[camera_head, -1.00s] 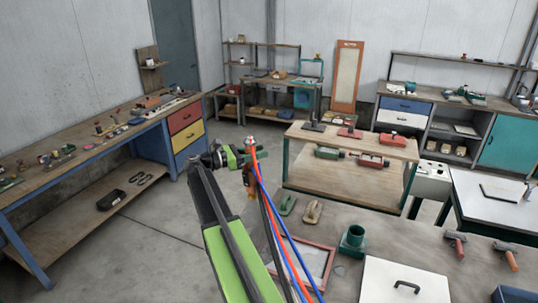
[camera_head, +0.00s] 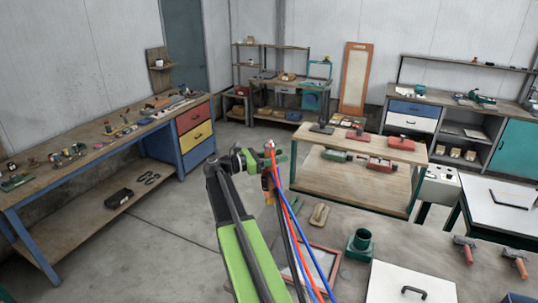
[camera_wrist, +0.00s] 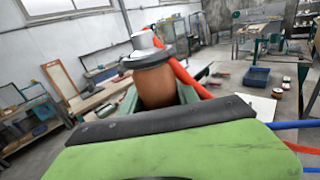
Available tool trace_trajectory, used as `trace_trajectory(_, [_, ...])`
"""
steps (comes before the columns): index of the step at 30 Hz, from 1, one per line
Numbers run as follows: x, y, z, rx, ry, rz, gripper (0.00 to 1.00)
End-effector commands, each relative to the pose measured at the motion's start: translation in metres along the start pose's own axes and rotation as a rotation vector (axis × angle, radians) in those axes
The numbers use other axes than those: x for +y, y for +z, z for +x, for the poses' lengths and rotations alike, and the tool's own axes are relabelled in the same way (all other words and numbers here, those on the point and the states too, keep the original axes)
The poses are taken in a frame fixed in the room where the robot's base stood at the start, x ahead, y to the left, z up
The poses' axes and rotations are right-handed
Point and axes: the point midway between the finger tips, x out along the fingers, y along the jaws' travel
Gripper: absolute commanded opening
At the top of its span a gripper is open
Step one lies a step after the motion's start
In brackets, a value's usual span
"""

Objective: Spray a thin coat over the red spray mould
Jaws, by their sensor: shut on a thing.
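My gripper (camera_head: 270,168) is held up in the middle of the head view, in front of the wooden bench. It is shut on an orange-brown spray tool (camera_head: 268,188) with red and blue hoses. In the wrist view the tool shows as a brown cylinder (camera_wrist: 157,86) with a pale cap and a red hose; the jaws are mostly hidden. Red blocks stand on the bench top, one at the right (camera_head: 401,142) and a flatter one (camera_head: 359,136) left of it. Which of the red pieces is the spray mould I cannot tell. The gripper is apart from them.
The wooden bench (camera_head: 345,190) has more red and green blocks on its lower shelf. A blue-legged workbench (camera_head: 100,142) stands left. Open floor (camera_head: 165,225) lies between.

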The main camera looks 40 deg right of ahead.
Motion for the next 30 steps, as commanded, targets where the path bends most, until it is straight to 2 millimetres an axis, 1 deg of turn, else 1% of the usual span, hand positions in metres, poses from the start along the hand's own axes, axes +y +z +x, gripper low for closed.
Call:
trace_trajectory(1, [-0.008, 0.001, 0.006, -0.003, -0.001, 0.000, 0.00])
trace_trajectory(3, [-0.016, 0.001, 0.014, -0.003, -0.001, 0.000, 0.00])
trace_trajectory(30, [-0.113, 0.001, 0.110, -0.003, -0.002, 0.000, 0.00])
